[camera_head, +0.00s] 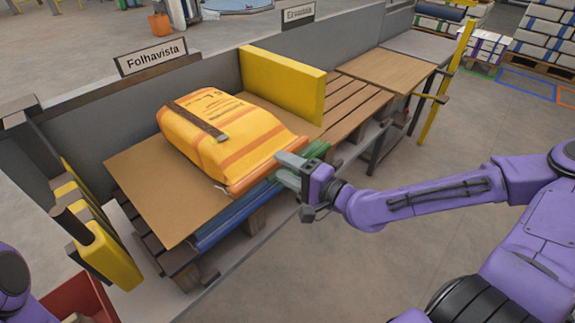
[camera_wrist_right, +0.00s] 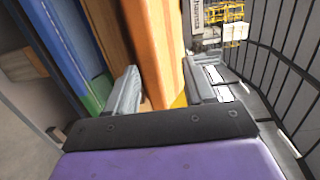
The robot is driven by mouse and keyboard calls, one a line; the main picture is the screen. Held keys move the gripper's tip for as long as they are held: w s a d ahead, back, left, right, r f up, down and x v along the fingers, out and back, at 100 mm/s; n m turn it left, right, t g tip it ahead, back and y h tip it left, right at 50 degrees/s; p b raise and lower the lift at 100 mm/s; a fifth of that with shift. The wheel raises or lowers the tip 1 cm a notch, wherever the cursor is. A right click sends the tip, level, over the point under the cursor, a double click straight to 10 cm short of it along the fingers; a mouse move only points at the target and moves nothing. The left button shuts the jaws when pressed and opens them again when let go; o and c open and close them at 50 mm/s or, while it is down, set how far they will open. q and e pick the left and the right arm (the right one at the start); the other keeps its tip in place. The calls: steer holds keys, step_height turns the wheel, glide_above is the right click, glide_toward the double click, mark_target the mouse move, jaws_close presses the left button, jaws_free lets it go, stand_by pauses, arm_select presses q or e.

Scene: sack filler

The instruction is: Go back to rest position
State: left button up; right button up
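My right gripper (camera_head: 289,171) is at the front right corner of an orange-and-yellow sack (camera_head: 215,125). The sack lies on a brown board on the stack under the "Folhavista" sign. In the right wrist view the fingers (camera_wrist_right: 163,92) stand wide apart, with the orange sack edge (camera_wrist_right: 155,45) showing between them. I cannot tell whether they touch it. My left gripper is out of view; only a purple piece of my left arm shows at the lower left.
Blue and green sacks (camera_head: 240,217) lie below the board (camera_head: 150,205). A yellow block (camera_head: 283,85) stands behind the orange sack. Yellow posts (camera_head: 105,250) and a red bin (camera_head: 80,300) are at the left. Slatted pallet (camera_head: 350,105) is right; the floor in front is clear.

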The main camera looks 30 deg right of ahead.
stand_by(0.4)
steer(key=s+d+f+n+g+h+p, duration=0.1)
steer(key=s+d+f+g+h+p, duration=0.15)
steer(key=s+f, duration=0.35)
steer(key=s+d+f+n+g+h+p, duration=0.1)
steer(key=s+d+f+g+h, duration=0.2)
steer(key=f, duration=0.6)
steer(key=s+d+f+n+g+h+p, duration=0.1)
steer(key=s+f+g+h+p, duration=0.15)
steer(key=s+f+g, duration=0.35)
steer(key=s+d+f+n+h, duration=0.1)
steer(key=s+f, duration=0.1)
steer(key=s, duration=0.3)
steer(key=s+d+f+n+g+h, duration=0.1)
steer(key=s+f+n, duration=0.1)
steer(key=s, duration=0.4)
steer(key=shift+f+h, duration=0.4)
steer(key=shift+f, duration=0.1)
